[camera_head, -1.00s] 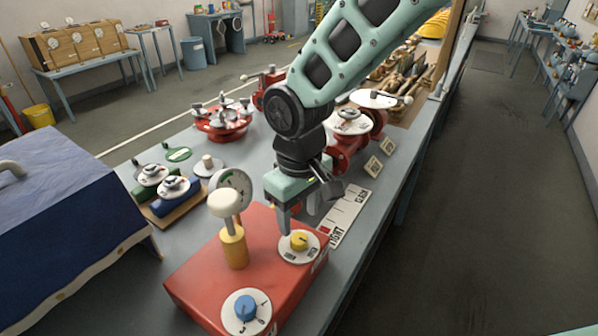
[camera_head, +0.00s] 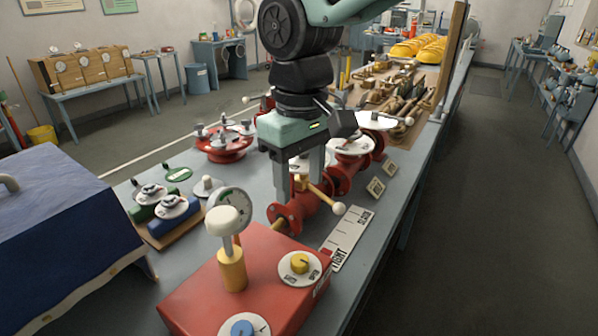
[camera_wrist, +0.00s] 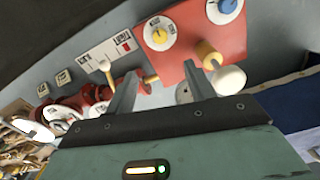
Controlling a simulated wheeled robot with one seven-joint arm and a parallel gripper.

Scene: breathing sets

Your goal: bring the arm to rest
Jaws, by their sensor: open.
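My gripper (camera_head: 297,188) hangs in the middle of the head view with its fingers pointing down, above the bench and behind the red box (camera_head: 200,303). The fingers are apart with nothing held between them. In the wrist view my gripper (camera_wrist: 165,85) also shows its two fingers spread. The red box (camera_wrist: 232,38) carries a yellow knob (camera_head: 300,264), a blue knob (camera_head: 243,330) and a white-capped post (camera_head: 228,222). A red valve with a yellow lever (camera_head: 322,195) is close by the fingers; I cannot tell the exact gap.
A red flanged wheel piece (camera_head: 222,150) stands left of my gripper. Green and blue valve units (camera_head: 160,205) sit on a board nearer. A blue cloth-covered box (camera_head: 60,230) is at the left. A white labelled strip (camera_head: 348,238) lies right. The aisle floor (camera_head: 480,220) is clear.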

